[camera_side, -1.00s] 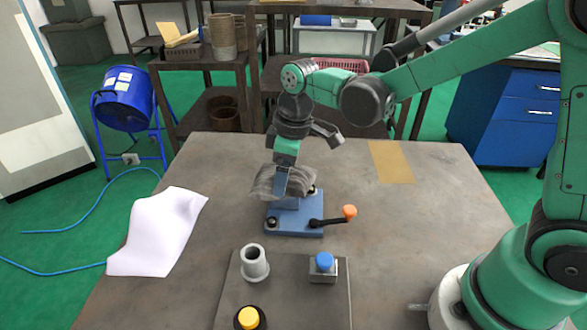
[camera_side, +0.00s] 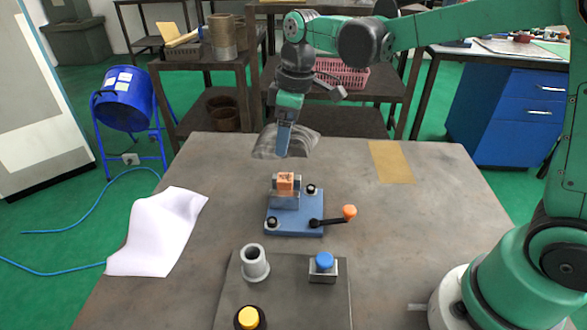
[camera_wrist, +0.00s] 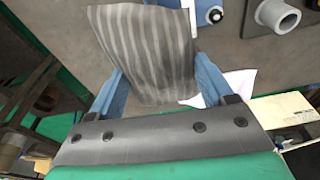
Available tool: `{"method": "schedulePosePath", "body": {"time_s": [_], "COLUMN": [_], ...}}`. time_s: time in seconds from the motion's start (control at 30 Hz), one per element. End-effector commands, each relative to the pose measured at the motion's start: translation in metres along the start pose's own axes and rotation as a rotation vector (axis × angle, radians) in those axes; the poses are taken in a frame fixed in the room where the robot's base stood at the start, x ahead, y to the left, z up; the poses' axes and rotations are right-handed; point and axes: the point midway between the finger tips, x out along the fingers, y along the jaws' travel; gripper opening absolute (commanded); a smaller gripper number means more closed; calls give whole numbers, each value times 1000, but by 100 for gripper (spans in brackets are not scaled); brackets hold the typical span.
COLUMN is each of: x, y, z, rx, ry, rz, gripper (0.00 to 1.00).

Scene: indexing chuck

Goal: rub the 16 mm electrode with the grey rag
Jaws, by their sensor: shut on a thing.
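My gripper (camera_side: 283,152) is shut on the grey rag (camera_side: 302,143) and holds it in the air, above and behind the chuck. The rag is streaked, and in the wrist view (camera_wrist: 148,45) it hangs between my two blue fingers. A copper-coloured block (camera_side: 286,181), which looks like the electrode, sits upright in the holder on the blue chuck base (camera_side: 293,223). Dark marks show on its front face. The rag is apart from the block. No size marking can be read.
The chuck's lever has an orange knob (camera_side: 349,212) pointing right. In front, a dark plate (camera_side: 290,300) carries a grey collar (camera_side: 254,262), a blue-topped block (camera_side: 323,265) and a yellow button (camera_side: 248,318). A white sheet (camera_side: 158,235) lies left, a tan sheet (camera_side: 391,161) at back right.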

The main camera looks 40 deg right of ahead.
Motion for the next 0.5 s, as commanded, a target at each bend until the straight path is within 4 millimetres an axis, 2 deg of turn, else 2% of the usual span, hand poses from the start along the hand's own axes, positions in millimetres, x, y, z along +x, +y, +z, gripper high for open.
{"method": "schedulePosePath", "body": {"time_s": [0.23, 0.5], "x": [-21, -27], "y": [0, 0], "z": [-3, -4], "rx": [0, 0], "ry": [0, 0], "rz": [0, 0], "gripper": [32, 32]}}
